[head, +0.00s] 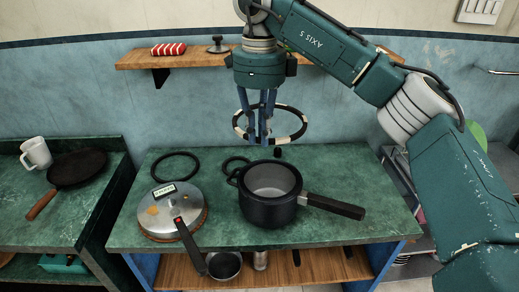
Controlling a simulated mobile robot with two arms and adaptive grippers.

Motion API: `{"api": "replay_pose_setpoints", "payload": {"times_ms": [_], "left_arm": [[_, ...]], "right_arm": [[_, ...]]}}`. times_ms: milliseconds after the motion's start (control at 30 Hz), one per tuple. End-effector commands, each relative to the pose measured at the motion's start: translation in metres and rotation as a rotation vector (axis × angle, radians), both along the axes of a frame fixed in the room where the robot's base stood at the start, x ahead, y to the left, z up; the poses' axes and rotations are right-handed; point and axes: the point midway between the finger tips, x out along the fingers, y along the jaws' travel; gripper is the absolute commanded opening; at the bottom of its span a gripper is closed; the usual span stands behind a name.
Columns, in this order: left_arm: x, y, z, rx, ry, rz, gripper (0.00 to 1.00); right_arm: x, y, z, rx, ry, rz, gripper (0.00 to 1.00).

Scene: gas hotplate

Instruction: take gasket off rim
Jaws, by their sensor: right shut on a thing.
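My right gripper (260,138) points down above the pot and is shut on a black ring gasket with pale patches (304,125). The gasket hangs in the air around the fingers, apart from the pot. The dark pot (268,212) stands on the green counter with its long handle (335,207) to the right, and its open top shows a pale inside. A metal lid (160,218) with a black handle lies left of the pot. My left gripper is not in view.
A plain black ring (175,155) and a smaller black ring (234,160) lie on the counter (340,165) behind. A wall shelf (200,61) holds a red striped item (168,49). A frying pan (78,168) and mugs (37,154) stand on the left counter.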

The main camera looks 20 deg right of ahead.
Motion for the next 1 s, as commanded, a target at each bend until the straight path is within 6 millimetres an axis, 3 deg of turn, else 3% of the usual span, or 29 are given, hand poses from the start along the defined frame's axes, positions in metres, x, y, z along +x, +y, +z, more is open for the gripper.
{"api": "replay_pose_setpoints", "payload": {"times_ms": [1000], "left_arm": [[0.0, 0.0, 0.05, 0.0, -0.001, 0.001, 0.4]], "right_arm": [[0.0, 0.0, 0.054, 0.0, 0.0, -0.001, 0.0]]}}
